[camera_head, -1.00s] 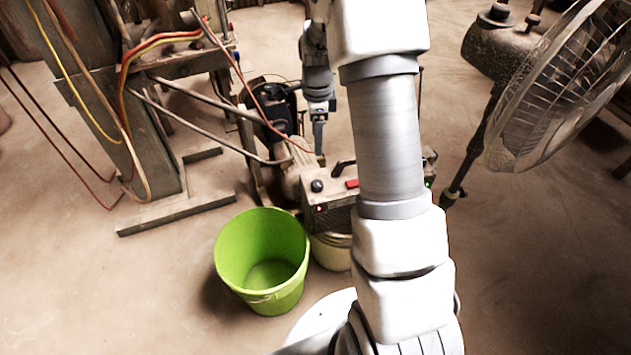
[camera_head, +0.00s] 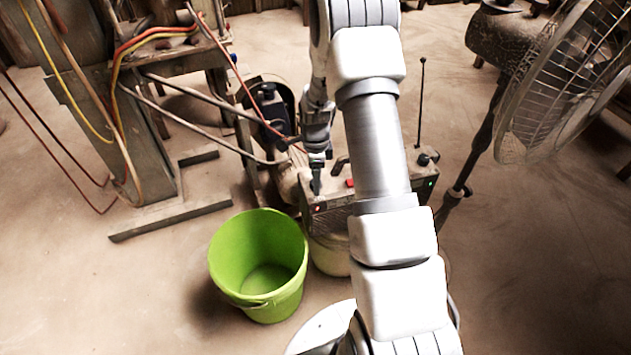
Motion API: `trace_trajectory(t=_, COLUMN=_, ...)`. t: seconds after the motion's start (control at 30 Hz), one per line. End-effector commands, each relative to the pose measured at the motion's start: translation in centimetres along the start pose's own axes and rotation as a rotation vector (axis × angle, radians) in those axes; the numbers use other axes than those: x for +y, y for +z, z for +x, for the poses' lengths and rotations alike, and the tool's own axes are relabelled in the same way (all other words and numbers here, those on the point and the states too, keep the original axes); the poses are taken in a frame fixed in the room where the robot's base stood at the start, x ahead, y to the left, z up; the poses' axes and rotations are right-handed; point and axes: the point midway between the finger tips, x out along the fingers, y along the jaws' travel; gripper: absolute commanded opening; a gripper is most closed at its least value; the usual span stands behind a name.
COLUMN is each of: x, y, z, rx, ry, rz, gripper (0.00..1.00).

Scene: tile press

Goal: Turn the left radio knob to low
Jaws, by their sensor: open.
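The radio (camera_head: 336,216) is a worn metal box standing low on what looks like a pale bucket, partly hidden by my arm. Its right knob (camera_head: 423,159) is dark and shows to the right of my arm. The left knob is hidden behind my gripper (camera_head: 316,184), so I cannot read its setting. My gripper points down at the left end of the radio's top, over the left knob's place. It is open. Whether the fingers touch the knob or straddle it is too small to tell.
A green bucket (camera_head: 230,262) stands on the floor left of the radio. The radio's thin antenna (camera_head: 421,105) rises on its right. A fan (camera_head: 560,85) stands at the right. The press (camera_head: 105,120) with hoses is at the left. Open floor lies at the lower left.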

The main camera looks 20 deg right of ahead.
Motion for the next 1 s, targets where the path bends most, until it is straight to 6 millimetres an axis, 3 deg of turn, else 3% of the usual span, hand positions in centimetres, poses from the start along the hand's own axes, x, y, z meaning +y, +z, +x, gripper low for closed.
trace_trajectory(t=0.33, x=-0.01, y=0.01, z=0.4, rx=0.0, ry=0.0, rz=-0.001, gripper=0.72)
trace_trajectory(t=0.73, x=-0.01, y=0.01, z=0.38, rx=0.0, ry=0.0, rz=-0.001, gripper=0.0)
trace_trajectory(t=1.0, x=-0.01, y=0.01, z=0.35, rx=0.0, ry=0.0, rz=-0.012, gripper=0.0)
